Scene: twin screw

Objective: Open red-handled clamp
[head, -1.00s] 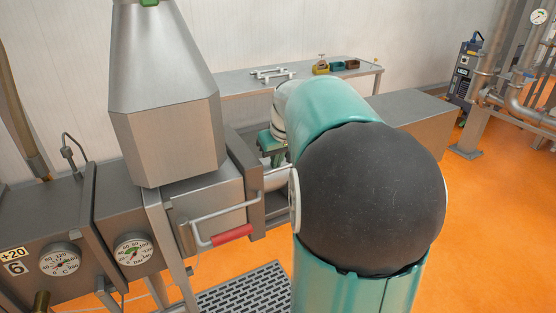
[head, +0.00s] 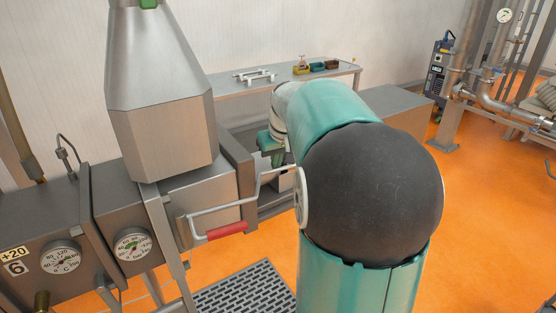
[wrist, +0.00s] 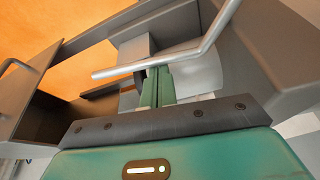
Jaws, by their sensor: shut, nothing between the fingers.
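The clamp's bent metal bar with its red handle (head: 226,230) stands in front of the grey machine housing, low and left of my arm in the head view. In the wrist view a pale bent bar (wrist: 165,62) crosses above my fingers; no red part shows there. My gripper (wrist: 157,75) has its two green fingers together, empty. The fingertips appear at or just under the bar; I cannot tell whether they touch it.
A steel hopper (head: 160,110) stands above the housing, with gauges (head: 133,246) at lower left. A bench (head: 225,85) with small items is behind. A dark grate (head: 245,292) lies below. Grey frame walls (wrist: 270,45) closely surround my gripper.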

